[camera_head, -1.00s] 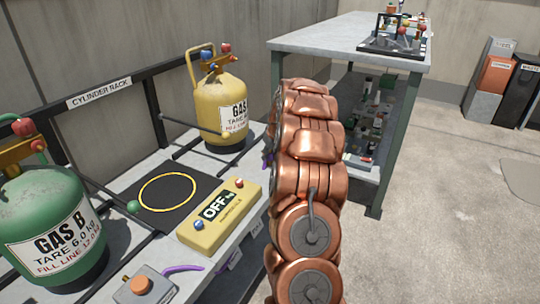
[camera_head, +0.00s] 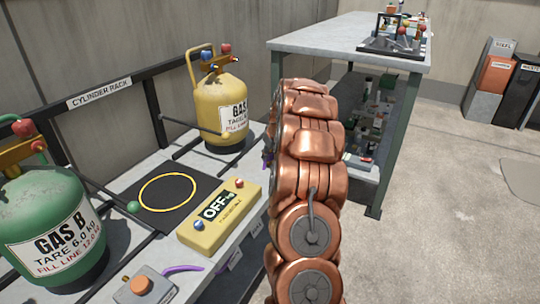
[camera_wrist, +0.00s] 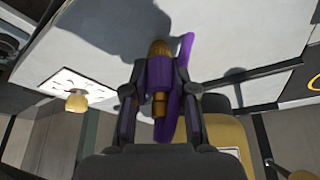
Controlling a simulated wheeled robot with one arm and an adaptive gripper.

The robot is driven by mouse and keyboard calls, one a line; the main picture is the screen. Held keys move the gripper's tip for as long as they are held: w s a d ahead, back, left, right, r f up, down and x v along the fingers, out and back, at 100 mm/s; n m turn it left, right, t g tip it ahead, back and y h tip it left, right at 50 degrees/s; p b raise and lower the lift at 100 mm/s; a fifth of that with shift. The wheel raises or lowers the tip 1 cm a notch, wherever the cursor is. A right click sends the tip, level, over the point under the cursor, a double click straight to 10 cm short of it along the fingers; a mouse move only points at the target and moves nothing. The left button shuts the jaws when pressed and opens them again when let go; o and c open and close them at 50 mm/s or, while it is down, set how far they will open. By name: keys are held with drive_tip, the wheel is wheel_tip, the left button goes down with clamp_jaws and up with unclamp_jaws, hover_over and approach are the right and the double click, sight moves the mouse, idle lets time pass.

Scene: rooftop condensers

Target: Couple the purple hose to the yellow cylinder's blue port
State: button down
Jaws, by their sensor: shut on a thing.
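The yellow cylinder (camera_head: 219,108), labelled GAS A, stands upright on the rack bench in the head view. My gripper (camera_wrist: 158,75) is shut on the purple hose's end (camera_wrist: 157,71), which has a brass fitting (camera_wrist: 159,103). Purple hose (camera_wrist: 189,75) also runs alongside the fingers. In the head view my copper arm hides most of the gripper; only a dark and purple edge shows beside the cylinder. The hose end is apart from the port, as far as I can see.
A green cylinder (camera_head: 50,230) stands front left. A yellow scale box (camera_head: 219,218) reading OFF lies beside a black pad (camera_head: 190,207). A grey box with an orange button (camera_head: 143,288) is in front. A tall workbench (camera_head: 345,42) stands behind my arm.

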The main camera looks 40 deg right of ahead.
drive_tip(key=shift+r, duration=0.25)
drive_tip(key=shift+r+p, duration=1.05)
drive_tip(key=shift+r, duration=1.05)
drive_tip(key=c, duration=1.6)
unclamp_jaws()
clamp_jaws()
